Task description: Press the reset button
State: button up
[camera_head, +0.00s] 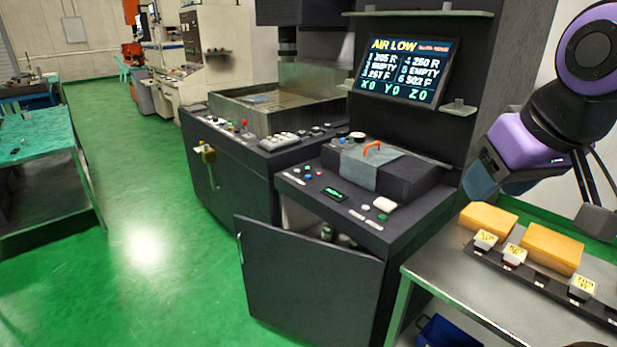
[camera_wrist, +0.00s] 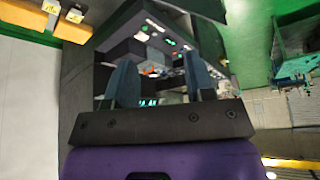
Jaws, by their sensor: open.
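The control console (camera_head: 333,205) in the middle carries several small buttons.
A screen (camera_head: 405,70) above the console reads "AIR LOW". An orange handle (camera_head: 373,147) and grey cloth (camera_head: 372,167) rest on the raised cover. A cabinet door (camera_head: 308,285) hangs open below. A metal table (camera_head: 450,262) with yellow blocks stands at right.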

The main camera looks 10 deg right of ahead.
grip_shut()
dwell(1.5)
